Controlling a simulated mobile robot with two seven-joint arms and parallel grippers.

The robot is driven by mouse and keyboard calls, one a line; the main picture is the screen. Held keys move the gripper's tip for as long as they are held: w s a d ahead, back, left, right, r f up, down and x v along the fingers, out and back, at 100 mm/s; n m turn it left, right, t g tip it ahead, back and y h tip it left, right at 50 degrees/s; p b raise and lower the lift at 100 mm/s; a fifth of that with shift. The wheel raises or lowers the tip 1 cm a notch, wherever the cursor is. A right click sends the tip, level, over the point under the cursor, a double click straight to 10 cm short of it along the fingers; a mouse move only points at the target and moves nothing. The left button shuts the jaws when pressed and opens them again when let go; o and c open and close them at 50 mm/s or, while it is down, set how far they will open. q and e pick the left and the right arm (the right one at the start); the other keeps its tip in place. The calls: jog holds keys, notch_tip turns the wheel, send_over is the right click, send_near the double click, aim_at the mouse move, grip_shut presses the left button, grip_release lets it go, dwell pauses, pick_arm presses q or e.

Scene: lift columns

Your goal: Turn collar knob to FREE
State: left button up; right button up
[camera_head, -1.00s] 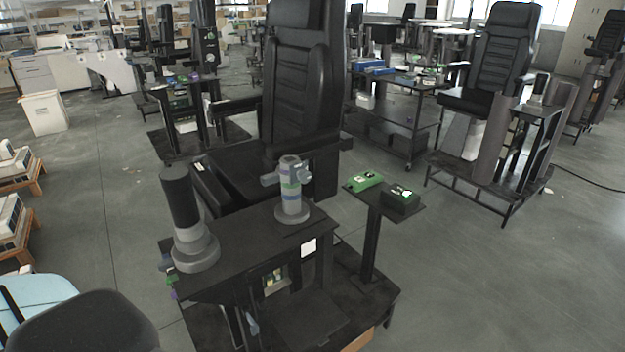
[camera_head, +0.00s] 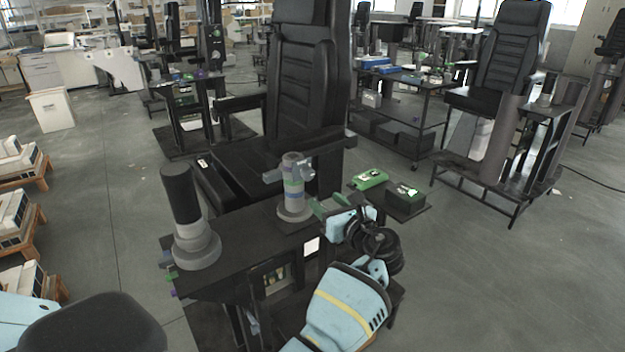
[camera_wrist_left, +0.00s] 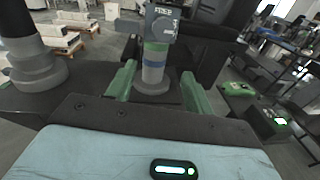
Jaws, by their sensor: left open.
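A short grey column with a green and a blue band (camera_head: 291,192) stands upright on the black bench. A grey collar (camera_head: 292,168) with parts sticking out to both sides sits around its top. In the left wrist view the collar (camera_wrist_left: 161,22) carries a small label, too small to read; I cannot tell where the knob points. My left gripper (camera_head: 326,204) is just right of the column in the head view, open and empty. In the left wrist view its green fingers (camera_wrist_left: 158,80) appear on either side of the column's lower part, below the collar. My right gripper is not in view.
A taller dark-topped post (camera_head: 182,200) stands on the bench's left. A black seat (camera_head: 300,90) rises behind. A side shelf right of the column holds a green box (camera_head: 370,178) and a black box (camera_head: 405,196). Open floor lies to the right.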

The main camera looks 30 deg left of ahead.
aim_at(310, 175)
pick_arm(q)
jog(key=shift+y, duration=0.4)
jog(key=shift+w+a+r, duration=0.5)
jog(key=shift+w+a, duration=0.1)
jog(key=shift+a, duration=0.6)
jog(key=shift+w+a+r, duration=0.55)
jog(key=shift+a, duration=0.6)
jog(key=shift+w+a+r, duration=0.5)
jog(key=shift+w+a, duration=0.1)
jog(key=shift+a, duration=0.6)
jog(key=c, duration=1)
